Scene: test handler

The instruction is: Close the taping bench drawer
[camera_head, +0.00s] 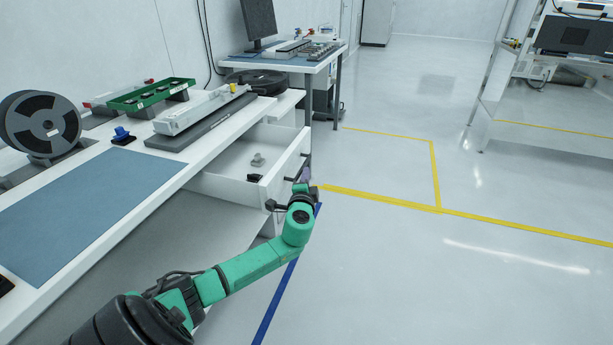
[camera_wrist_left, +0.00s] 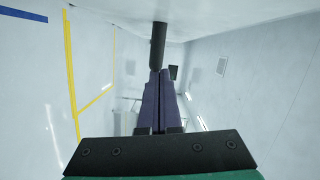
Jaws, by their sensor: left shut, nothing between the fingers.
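The taping bench drawer (camera_head: 225,178) is white and stands pulled out from under the bench top. It holds a small grey item (camera_head: 258,159) and a small black item (camera_head: 255,178). Its dark bar handle (camera_head: 296,167) is on its front panel. My left gripper (camera_head: 305,174) is just outside the drawer front, close to the handle. In the left wrist view its purple fingers (camera_wrist_left: 160,72) are shut with nothing between them. A dark bar, apparently the handle (camera_wrist_left: 158,45), shows at the fingertips; I cannot tell whether they touch. My right gripper is not in view.
The bench top carries a blue mat (camera_head: 85,210), a black reel (camera_head: 42,124), a green tray (camera_head: 152,95) and a long white device (camera_head: 205,108). A second table (camera_head: 325,62) with a monitor stands behind. The floor (camera_head: 450,270) on the right is clear.

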